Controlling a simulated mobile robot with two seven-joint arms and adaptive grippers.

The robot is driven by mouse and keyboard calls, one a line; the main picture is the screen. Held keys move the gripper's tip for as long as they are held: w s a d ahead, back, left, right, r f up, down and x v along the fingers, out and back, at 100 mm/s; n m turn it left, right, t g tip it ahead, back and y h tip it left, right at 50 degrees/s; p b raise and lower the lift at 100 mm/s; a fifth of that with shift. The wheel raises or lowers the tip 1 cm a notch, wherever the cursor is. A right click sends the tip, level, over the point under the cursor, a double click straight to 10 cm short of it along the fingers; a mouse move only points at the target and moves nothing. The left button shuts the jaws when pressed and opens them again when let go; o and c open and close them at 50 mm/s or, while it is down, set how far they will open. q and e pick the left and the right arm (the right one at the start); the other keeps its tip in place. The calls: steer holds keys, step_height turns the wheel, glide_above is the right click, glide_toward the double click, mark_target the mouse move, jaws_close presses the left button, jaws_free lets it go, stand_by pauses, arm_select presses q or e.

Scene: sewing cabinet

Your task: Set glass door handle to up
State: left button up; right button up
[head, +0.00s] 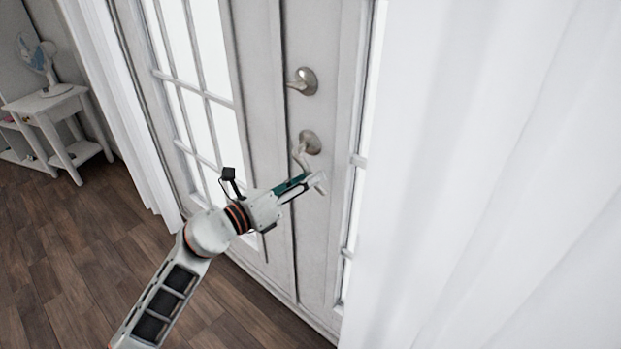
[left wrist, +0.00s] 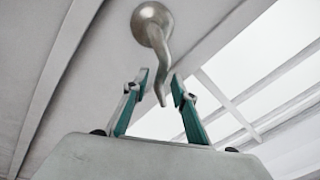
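The white glass-paned door (head: 270,60) has two metal lever handles. The upper handle (head: 306,80) points left, roughly level. The lower handle (head: 310,141) has its lever hanging down. My left gripper (head: 312,180) is at the lower end of that lower lever. In the left wrist view, a curved lever handle (left wrist: 151,25) hangs from its round plate, and its tip lies between the two teal fingers of my left gripper (left wrist: 159,82). The fingers are apart, with visible gaps beside the lever; contact is not clear. My right gripper is not in view.
A white curtain (head: 480,180) fills the right side, close to the door. Another curtain (head: 115,100) hangs left of the door. A small white table (head: 50,105) with a fan (head: 38,58) stands at the far left. The wooden floor (head: 60,240) is clear.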

arm_select(q)
steer(key=shift+w+d, duration=0.35)
steer(key=shift+d, duration=0.05)
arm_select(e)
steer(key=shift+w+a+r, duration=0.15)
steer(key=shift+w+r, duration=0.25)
arm_select(q)
steer(key=shift+c, duration=0.4)
jaws_close()
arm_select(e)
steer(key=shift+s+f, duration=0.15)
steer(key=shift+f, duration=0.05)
